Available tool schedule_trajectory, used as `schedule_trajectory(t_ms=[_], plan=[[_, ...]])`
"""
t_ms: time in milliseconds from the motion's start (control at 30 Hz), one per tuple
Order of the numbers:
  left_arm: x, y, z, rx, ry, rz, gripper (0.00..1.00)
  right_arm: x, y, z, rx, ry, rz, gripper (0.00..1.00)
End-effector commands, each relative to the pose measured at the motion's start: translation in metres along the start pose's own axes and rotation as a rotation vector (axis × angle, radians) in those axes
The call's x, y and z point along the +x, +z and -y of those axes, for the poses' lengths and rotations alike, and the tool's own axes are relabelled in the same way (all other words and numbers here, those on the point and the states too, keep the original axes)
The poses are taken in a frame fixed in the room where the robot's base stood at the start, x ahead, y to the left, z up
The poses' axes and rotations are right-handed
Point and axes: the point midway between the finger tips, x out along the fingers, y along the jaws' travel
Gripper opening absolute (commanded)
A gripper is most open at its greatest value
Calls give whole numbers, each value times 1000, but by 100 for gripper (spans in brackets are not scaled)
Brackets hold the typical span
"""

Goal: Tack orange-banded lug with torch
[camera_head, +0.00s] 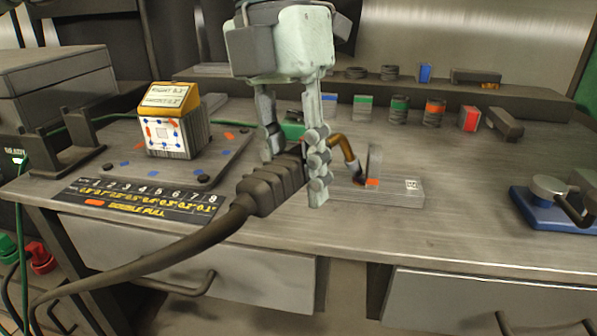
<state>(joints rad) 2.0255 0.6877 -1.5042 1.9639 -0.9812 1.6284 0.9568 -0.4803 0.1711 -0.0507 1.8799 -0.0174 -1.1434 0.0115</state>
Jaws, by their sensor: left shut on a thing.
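My left gripper (293,172) comes down from the top centre and is shut on the torch (270,188). The lug stands on a flat grey plate (400,194) with a white tag. The gripper's finger hides part of the handle and plate. My right gripper is not in view.
A yellow-topped block (175,120) with a dotted face stands on a board at left. A black number strip (140,200) lies in front. Banded cylinders (398,108) and blocks line the back. A blue-based device (550,210) sits at right. The front right bench is clear.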

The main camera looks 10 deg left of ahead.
Motion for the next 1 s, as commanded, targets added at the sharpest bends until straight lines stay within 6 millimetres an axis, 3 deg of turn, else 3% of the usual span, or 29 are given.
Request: schedule_trajectory(t_ms=[667, 1000], plan=[[-54, -16, 5, 0, -1, 2, 0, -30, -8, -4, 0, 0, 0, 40], [-77, -23, 7, 0, -1, 2, 0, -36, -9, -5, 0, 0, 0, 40]])
